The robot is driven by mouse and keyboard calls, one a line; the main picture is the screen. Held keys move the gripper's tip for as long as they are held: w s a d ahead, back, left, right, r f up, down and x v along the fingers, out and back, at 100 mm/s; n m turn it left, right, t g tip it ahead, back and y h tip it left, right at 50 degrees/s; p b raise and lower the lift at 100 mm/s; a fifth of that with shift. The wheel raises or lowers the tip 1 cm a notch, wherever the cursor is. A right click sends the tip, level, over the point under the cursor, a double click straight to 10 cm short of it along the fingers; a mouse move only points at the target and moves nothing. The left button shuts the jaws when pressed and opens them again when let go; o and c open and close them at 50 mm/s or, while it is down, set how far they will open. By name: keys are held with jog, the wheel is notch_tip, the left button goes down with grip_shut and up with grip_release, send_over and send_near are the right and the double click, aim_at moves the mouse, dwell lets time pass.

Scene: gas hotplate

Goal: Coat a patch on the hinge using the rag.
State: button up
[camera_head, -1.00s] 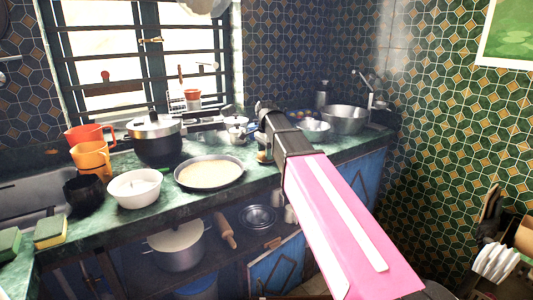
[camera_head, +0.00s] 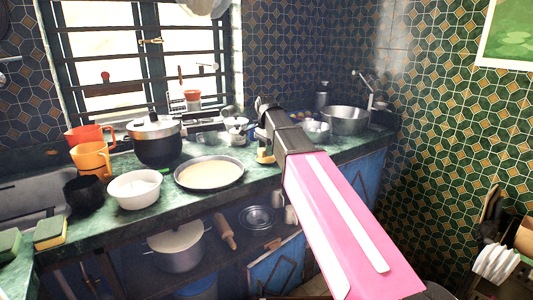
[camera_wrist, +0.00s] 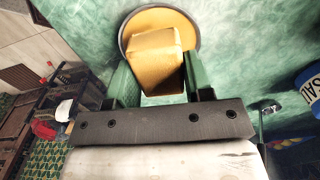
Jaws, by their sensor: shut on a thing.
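In the wrist view my gripper (camera_wrist: 160,75) has its two green fingers on either side of a yellow block-like piece (camera_wrist: 157,55), which I take to be the rag. The gripper is shut on it. The piece is over a round, shallow yellow-tan thing with a grey rim (camera_wrist: 133,20) on the green counter. I cannot tell whether they touch. In the head view a small yellowish thing (camera_head: 265,157) shows beside the dark end of my arm, near the counter's front edge. My gripper is mostly hidden there. I cannot make out the hinge.
On the green counter (camera_head: 185,208) stand a wide pan (camera_head: 209,174), a white bowl (camera_head: 135,188), a dark pot (camera_head: 157,142) and orange jugs (camera_head: 91,158). Metal bowls (camera_head: 345,120) stand to the right. A shelf with a pot (camera_head: 178,250) lies below.

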jog(key=shift+r, duration=2.5)
jog(key=shift+s, duration=0.15)
